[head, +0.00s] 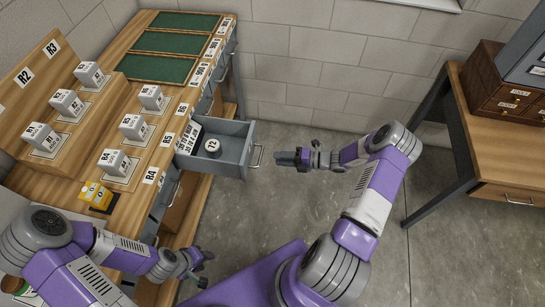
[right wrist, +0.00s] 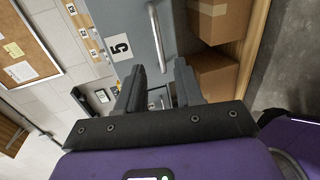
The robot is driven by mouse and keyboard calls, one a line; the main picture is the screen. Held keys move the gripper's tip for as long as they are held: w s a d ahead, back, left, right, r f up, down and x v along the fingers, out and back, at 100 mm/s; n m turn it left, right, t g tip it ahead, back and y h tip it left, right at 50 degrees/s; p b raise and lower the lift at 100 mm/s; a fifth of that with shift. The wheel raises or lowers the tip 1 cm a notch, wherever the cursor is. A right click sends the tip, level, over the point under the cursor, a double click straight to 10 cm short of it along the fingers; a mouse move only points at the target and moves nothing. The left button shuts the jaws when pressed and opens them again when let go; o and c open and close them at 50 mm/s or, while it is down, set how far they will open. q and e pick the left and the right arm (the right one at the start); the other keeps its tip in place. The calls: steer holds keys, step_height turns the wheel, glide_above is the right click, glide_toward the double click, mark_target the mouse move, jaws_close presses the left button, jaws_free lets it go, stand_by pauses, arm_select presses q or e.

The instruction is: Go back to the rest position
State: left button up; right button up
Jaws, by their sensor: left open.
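My left gripper (head: 205,269) is open and empty, low beside the front of the wooden bench (head: 190,233). My right gripper (head: 285,158) is held out over the floor, to the right of an open grey drawer (head: 235,158) and apart from it. In the right wrist view its two fingers (right wrist: 160,88) stand apart with nothing between them. A round grey piece marked 72 or Y2 (head: 212,146) sits in the open drawer.
Several grey-white labelled blocks (head: 66,102) stand on the bench's tiers, with a yellow block (head: 95,194) near its front. Green panels (head: 177,42) lie at the back. A second table (head: 500,170) with a small-drawer cabinet (head: 495,88) stands at right. Floor between is clear.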

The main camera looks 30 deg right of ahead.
steer(key=shift+s+d, duration=0.2)
steer(key=shift+d, duration=0.05)
stand_by(0.3)
steer(key=s+a+f+m+g+h, duration=0.3)
steer(key=s+a+m, duration=0.5)
steer(key=m, duration=0.7)
steer(key=s+a+f+m+g+h, duration=0.3)
steer(key=s+a+m+g, duration=0.3)
steer(key=s+a+m, duration=0.3)
steer(key=a+m+h, duration=0.1)
steer(key=a+m, duration=0.3)
steer(key=m, duration=0.2)
steer(key=shift+a+f+m+h, duration=0.2)
steer(key=shift+m+h, duration=0.1)
steer(key=shift+h, duration=0.1)
